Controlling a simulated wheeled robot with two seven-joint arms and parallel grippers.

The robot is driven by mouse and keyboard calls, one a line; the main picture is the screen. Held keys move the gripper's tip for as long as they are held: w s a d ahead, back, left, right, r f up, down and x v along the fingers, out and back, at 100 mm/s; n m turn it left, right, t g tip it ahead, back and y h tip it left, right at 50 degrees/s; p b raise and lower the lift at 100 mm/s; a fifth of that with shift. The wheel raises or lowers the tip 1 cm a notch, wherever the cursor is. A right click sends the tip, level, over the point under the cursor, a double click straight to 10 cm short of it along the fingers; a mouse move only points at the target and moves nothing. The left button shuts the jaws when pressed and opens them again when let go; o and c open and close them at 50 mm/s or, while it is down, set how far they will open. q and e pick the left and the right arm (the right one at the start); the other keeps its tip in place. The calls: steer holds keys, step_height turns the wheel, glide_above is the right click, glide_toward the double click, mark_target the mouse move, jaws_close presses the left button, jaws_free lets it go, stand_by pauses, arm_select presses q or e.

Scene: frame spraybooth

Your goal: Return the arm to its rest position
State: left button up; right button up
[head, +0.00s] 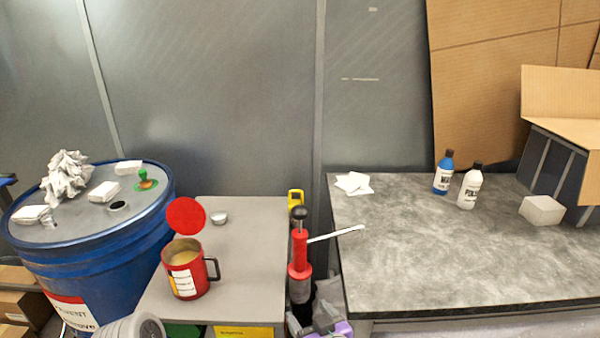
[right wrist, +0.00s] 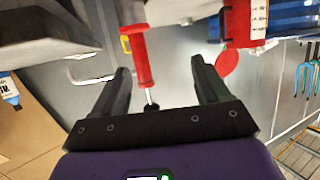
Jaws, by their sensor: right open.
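My right gripper (head: 326,322) shows at the bottom edge of the head view, below the red hand pump (head: 300,252), in front of the gap between the two tables. In the right wrist view its two dark fingers (right wrist: 163,78) are spread apart with nothing gripped. The red pump (right wrist: 138,58) with its black knob shows beyond and between the fingers in that view; I cannot tell the distance. My left gripper is not in view.
A red can (head: 187,275) with a raised round lid stands on the small grey table (head: 248,238). A blue drum (head: 90,235) is at left. The dark worktop (head: 400,255) at right holds two bottles, a white block (head: 542,210) and white cloths; its front middle is clear.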

steer(key=s+d+f+m+g+h+p, duration=0.1)
steer(key=s+d+f+m+g+p, duration=0.15)
steer(key=f, duration=0.75)
steer(key=s+d+f+m+g+h+p, duration=0.1)
steer(key=s+d+f+g+p, duration=0.2)
steer(key=f, duration=0.6)
arm_select(q)
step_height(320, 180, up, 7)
steer(key=p, duration=0.1)
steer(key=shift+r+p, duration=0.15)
steer(key=shift+p, duration=0.2)
arm_select(e)
steer(key=s+d+f+m+g, duration=0.2)
steer(key=s+f+m+g, duration=0.2)
steer(key=s+f+g, duration=0.3)
steer(key=s+f, duration=0.3)
steer(key=s, duration=0.2)
steer(key=shift+s+f+y, duration=0.15)
steer(key=shift+f+y, duration=0.1)
steer(key=shift+y, duration=0.15)
